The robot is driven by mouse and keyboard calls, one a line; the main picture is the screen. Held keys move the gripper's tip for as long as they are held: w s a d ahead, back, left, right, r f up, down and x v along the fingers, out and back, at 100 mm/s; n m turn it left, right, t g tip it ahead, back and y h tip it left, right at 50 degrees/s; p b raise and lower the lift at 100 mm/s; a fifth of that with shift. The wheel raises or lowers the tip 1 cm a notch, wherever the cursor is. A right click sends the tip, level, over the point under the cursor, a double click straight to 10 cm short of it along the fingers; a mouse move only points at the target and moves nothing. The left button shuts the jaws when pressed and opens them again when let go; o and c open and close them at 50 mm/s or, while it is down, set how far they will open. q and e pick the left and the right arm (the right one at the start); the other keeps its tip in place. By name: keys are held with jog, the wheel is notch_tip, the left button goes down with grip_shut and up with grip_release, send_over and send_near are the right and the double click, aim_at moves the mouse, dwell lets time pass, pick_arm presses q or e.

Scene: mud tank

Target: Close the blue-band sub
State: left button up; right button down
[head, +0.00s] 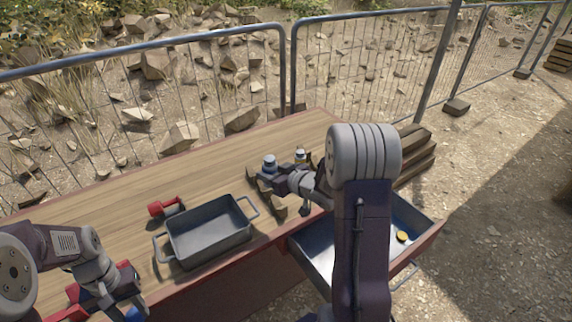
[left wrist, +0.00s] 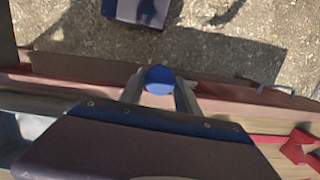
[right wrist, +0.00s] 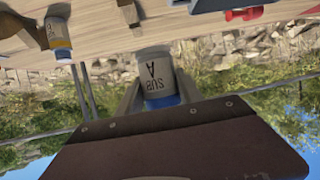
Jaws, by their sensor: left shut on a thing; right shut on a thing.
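The blue-band sub (right wrist: 157,78) is a grey cylinder marked SUB A, with a blue band at the end that is upward in the scene. My right gripper (head: 268,177) is shut around it above the far right part of the table; the sub also shows in the head view (head: 269,161). Its open or closed state cannot be told. My left gripper (head: 128,306) is shut on a round blue cap (left wrist: 160,79), low at the table's front left. The cap is well apart from the sub and only partly in the head view (head: 134,314).
A grey tray (head: 209,234) with handles stands mid-table, with a red-ended tool (head: 165,208) behind it. A yellow-banded bottle (right wrist: 58,38) stands near the sub. A mesh fence (head: 200,95) runs behind the table.

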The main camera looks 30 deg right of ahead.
jog(key=a+f+n+g+y, duration=0.1)
jog(key=a+f+n+y, duration=0.2)
jog(key=a, duration=2)
jog(key=shift+s+a+f+n+g+y, duration=0.15)
jog(key=shift+s+a+n+g+y, duration=0.25)
jog(key=shift+n+y, duration=0.4)
